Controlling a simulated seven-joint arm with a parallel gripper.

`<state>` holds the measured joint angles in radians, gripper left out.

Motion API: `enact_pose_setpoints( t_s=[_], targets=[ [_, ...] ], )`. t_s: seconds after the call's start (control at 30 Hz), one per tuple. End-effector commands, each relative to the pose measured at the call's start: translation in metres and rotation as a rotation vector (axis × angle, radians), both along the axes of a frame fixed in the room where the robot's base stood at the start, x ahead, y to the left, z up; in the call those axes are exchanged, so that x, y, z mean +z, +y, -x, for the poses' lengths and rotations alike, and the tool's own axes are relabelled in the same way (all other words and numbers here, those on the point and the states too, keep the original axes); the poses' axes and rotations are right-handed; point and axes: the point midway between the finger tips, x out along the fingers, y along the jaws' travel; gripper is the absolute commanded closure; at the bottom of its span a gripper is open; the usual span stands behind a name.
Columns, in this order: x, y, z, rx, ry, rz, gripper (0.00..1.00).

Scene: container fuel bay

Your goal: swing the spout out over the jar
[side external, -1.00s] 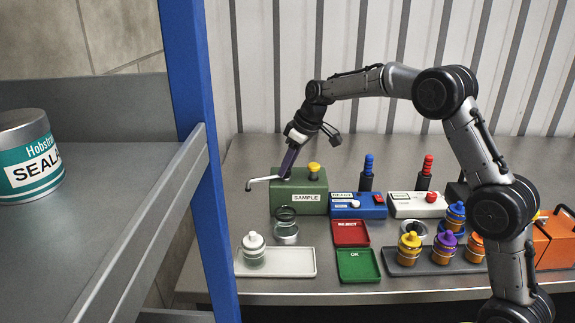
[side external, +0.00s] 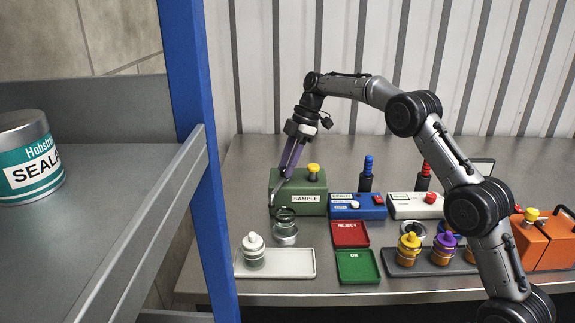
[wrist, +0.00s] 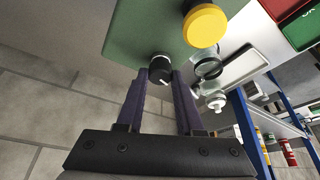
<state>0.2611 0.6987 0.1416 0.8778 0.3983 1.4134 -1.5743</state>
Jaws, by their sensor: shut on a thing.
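The green SAMPLE box (side external: 300,203) has a yellow button on top. Its thin silver spout (side external: 273,200) now points toward the front, with its bent tip near the left rim of the open glass jar (side external: 285,235). I cannot tell whether the tip is fully above the mouth. My gripper (side external: 283,178) has its purple fingers down at the spout's base, at the box's front left. In the wrist view the fingertips (wrist: 160,76) sit either side of a black knob (wrist: 160,68) at the spout's root, shut on it. The jar's dark ring (wrist: 208,67) shows beyond.
A white tray (side external: 295,264) with a white-capped jar (side external: 253,252) lies in front. Red REJECT (side external: 350,234) and green OK (side external: 358,267) trays are to the right. Blue (side external: 357,212) and white (side external: 405,210) switch boxes stand beside the green box. A blue post (side external: 205,150) stands at left.

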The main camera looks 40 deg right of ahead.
Motion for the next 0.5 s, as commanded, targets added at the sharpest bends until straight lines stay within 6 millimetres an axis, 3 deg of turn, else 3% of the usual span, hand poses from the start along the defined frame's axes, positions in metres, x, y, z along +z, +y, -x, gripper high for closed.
enact_pose_setpoints(
  t_s=[0.5],
  targets=[
    [0.0016, -0.0004, -0.0023, 0.297, -0.004, 0.002, 1.0]
  ],
)
